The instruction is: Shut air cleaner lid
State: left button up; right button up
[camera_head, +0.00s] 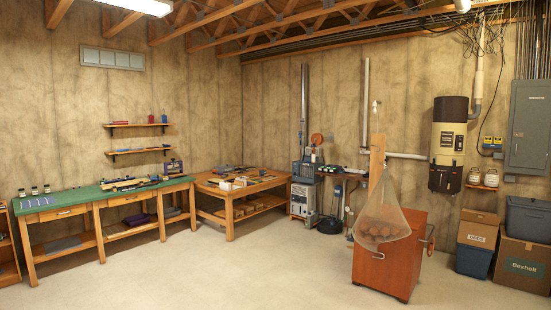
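I cannot tell for certain which thing is the air cleaner, and no open lid can be made out at this distance. A tall dark brown and cream unit (448,143) hangs on the right part of the back wall, with a pipe above it. A grey, boxy machine (303,190) stands in the far corner by the workbench, too small to read in detail. Neither of my grippers is in view.
An orange-brown cabinet (391,263) with a hanging net bag (382,222) stands right of centre. A green-topped workbench (98,202) and a wooden workbench (243,193) line the left. Boxes (523,264) fill the right corner. The pale floor (215,272) is clear.

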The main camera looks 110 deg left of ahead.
aim_at(304, 157)
jog(key=j+u, duration=0.25)
jog(key=u, duration=0.25)
jog(key=k+j+u, duration=0.1)
jog(key=j+u, duration=0.5)
jog(key=u, duration=0.35)
jog(key=i+j+u, duration=0.1)
jog(key=j+u, duration=0.15)
jog(key=u, duration=0.25)
jog(key=i+j+u, duration=0.25)
jog(key=j+u, duration=0.2)
jog(key=i+j+u, duration=0.7)
jog(key=u, duration=0.15)
jog(key=i+j+u, duration=0.1)
jog(key=i+u, duration=0.45)
jog(key=i, duration=4.85)
jog(key=i+j+z, duration=0.2)
jog(key=i, duration=0.35)
jog(key=i+j+z, duration=0.2)
jog(key=i, duration=0.3)
jog(key=i+j+z, duration=0.2)
jog(key=i, duration=0.35)
jog(key=i+j+z, duration=0.2)
jog(key=i, duration=0.25)
jog(key=i+j, duration=0.05)
jog(key=j, duration=0.05)
